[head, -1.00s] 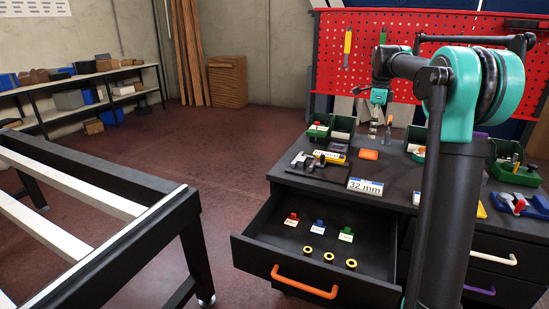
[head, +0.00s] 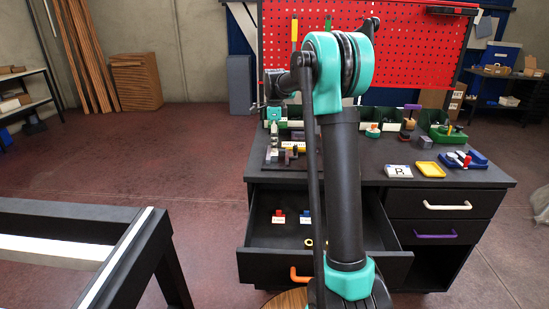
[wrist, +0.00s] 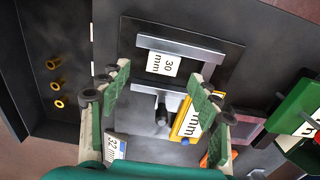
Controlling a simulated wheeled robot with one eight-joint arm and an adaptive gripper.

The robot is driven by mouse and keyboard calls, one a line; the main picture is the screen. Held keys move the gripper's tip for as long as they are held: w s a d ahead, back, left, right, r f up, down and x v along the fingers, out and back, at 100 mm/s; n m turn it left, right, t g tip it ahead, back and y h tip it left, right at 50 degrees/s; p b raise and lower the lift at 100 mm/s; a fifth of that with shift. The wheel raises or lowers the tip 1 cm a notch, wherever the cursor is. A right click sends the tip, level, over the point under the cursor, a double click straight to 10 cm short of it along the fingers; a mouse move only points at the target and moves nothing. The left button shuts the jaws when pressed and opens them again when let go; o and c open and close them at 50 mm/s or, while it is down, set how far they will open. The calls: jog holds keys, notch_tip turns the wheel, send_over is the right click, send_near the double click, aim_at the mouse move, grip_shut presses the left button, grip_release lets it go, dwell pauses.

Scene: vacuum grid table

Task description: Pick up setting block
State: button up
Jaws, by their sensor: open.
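My gripper (wrist: 158,78) is open and empty, pointing down over the tabletop. In the head view my gripper (head: 274,128) is small and partly merged with what lies behind it. Between and beyond the fingertips in the wrist view is a grey metal piece (wrist: 200,52) with a "30 mm" label (wrist: 162,63), on a dark plate (wrist: 128,38). A yellow block (wrist: 187,122) with a white label lies by the right finger, partly hidden. A "32 mm" label block (wrist: 115,147) lies by the left finger. I cannot tell for certain which is the setting block.
The open drawer (head: 262,262) holds a red piece (head: 279,215), a blue piece (head: 305,216) and yellow rings (wrist: 56,86). The pegboard (head: 390,50) rises behind.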

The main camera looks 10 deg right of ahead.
aim_at(275, 153)
jog(key=shift+w+f, duration=0.15)
jog(key=shift+f, duration=1.25)
jog(key=shift+w+f, duration=0.1)
jog(key=shift+f, duration=1.25)
grip_shut()
jog(key=shift+r, duration=0.1)
